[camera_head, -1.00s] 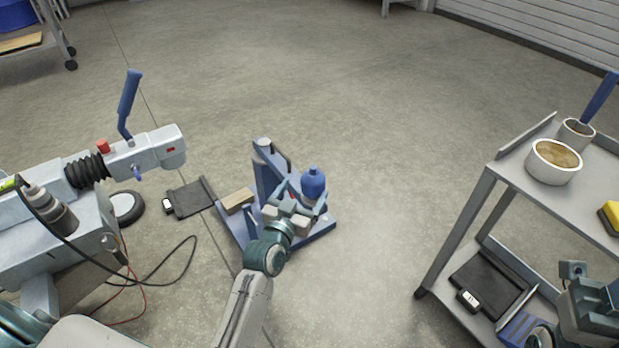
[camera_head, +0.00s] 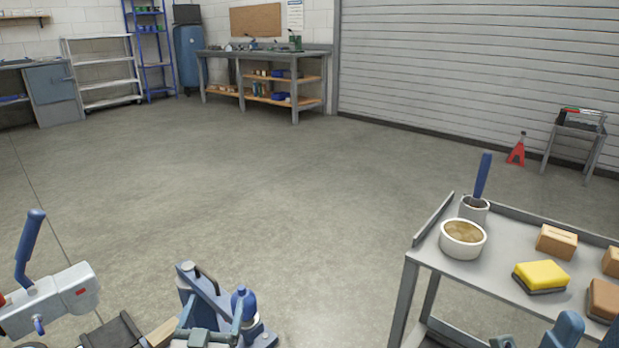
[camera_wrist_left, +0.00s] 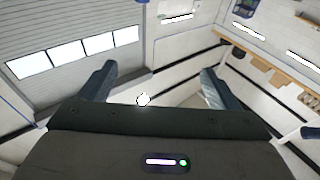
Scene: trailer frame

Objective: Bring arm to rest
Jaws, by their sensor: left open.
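My left gripper (camera_head: 210,316) is at the bottom of the head view, in front of a blue stand (camera_head: 210,300) and a blue bottle-shaped part (camera_head: 243,301). Its two fingers stand wide apart in the left wrist view (camera_wrist_left: 158,75), with nothing between them. That view looks up at the walls, the shutter door and the ceiling, so the gripper points upward. My right gripper (camera_head: 545,335) shows only in part at the bottom right edge, below the cart top; its jaws are not clear.
A grey cart (camera_head: 500,268) stands at right, holding a white bowl (camera_head: 463,241), a cup with a blue-handled tool (camera_head: 474,210), a yellow sponge (camera_head: 541,276) and boxes. A grey trailer coupling (camera_head: 50,298) is at lower left. The middle floor is open.

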